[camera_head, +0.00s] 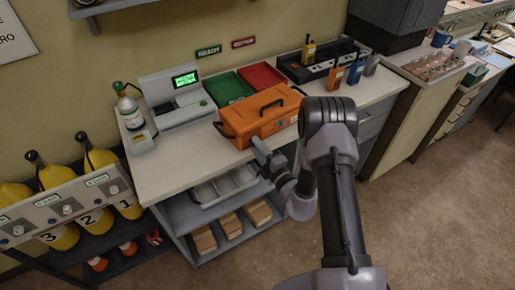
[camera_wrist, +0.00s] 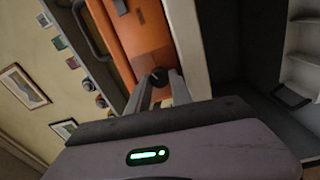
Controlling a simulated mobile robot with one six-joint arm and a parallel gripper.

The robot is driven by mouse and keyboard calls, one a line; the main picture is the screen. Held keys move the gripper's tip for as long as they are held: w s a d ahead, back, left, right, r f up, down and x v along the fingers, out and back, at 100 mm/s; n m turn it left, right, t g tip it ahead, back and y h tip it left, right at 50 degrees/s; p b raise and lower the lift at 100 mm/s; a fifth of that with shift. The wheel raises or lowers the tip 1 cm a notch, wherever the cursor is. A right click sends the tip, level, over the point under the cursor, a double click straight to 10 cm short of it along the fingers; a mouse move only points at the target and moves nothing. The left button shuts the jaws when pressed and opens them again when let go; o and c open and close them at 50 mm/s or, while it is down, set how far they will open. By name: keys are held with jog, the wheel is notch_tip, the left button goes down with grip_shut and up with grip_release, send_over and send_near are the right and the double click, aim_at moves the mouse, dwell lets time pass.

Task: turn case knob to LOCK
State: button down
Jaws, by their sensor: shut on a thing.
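The orange case (camera_head: 262,113) lies shut on the white counter, its dark handle on top. Its orange front also shows in the wrist view (camera_wrist: 143,32). The case knob (camera_wrist: 159,76) is a small dark round part low on that face. My gripper (camera_head: 262,150) is at the front of the case in the head view. In the wrist view my gripper's fingers (camera_wrist: 160,88) are closed around the knob. The fingers and arm hide the knob in the head view, and I cannot read any LOCK mark or the knob's setting.
A green tray (camera_head: 229,88) and a red tray (camera_head: 261,76) lie behind the case. A grey machine with a lit screen (camera_head: 186,79) and a small gas bottle (camera_head: 130,112) stand left. Open floor (camera_head: 430,215) lies at the right.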

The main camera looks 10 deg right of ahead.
jog(key=n+y+b, duration=0.1)
jog(key=n+b, duration=0.1)
jog(key=n, duration=0.4)
jog(key=n+b, duration=0.2)
jog(key=n, duration=0.5)
jog(key=shift+d+f+y, duration=0.15)
jog(key=shift+f+y, duration=0.05)
jog(key=shift+y, duration=0.2)
jog(key=shift+n, duration=0.4)
jog(key=c, duration=1.4)
grip_release()
jog(key=shift+c, duration=0.2)
jog(key=p+v, duration=0.1)
jog(key=v, duration=1.6)
jog(key=shift+s, duration=0.2)
